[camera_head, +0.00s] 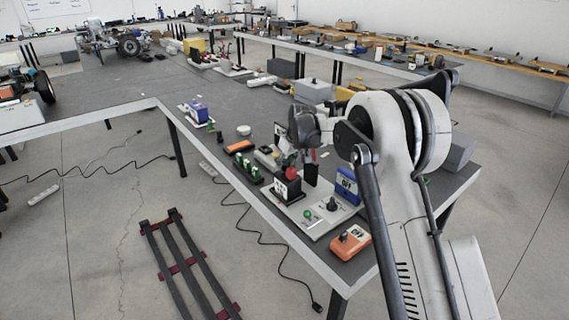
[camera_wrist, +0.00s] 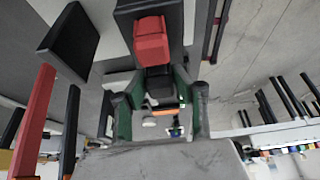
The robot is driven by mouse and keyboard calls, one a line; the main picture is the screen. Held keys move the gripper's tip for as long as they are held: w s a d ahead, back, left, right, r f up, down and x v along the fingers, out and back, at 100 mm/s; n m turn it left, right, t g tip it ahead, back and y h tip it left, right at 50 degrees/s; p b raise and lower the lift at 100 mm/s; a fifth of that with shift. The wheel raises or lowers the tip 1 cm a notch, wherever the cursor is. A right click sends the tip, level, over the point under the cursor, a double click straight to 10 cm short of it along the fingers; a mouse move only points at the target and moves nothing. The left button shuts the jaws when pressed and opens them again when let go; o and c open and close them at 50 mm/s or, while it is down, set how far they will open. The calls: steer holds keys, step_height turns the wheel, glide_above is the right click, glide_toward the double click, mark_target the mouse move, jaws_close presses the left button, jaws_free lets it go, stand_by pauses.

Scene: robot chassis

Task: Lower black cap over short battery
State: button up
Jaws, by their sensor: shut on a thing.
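My gripper (camera_wrist: 159,98) points down at the bench in the head view (camera_head: 289,160). In the wrist view its green-padded fingers are shut on a small dark piece (camera_wrist: 158,84), which looks like the black cap. Just beyond it is a red block (camera_wrist: 151,40) against a larger black box (camera_wrist: 150,10). In the head view a black box with a white label (camera_head: 287,190), apparently the short battery, stands under my gripper with a red piece (camera_head: 291,173) at its top. Whether the cap touches the battery cannot be told.
A pale board (camera_head: 314,222) carries a green knob (camera_head: 307,214) and a black knob (camera_head: 332,205). A black upright block (camera_head: 311,173) and blue box (camera_head: 347,186) stand close by. An orange box (camera_head: 350,242) lies near the bench edge. Green-and-black parts (camera_head: 247,168) are left.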

steer(key=shift+f+b, duration=0.45)
steer(key=shift+f, duration=0.2)
steer(key=o, duration=0.9)
steer(key=v, duration=1.2)
steer(key=shift+d, duration=0.1)
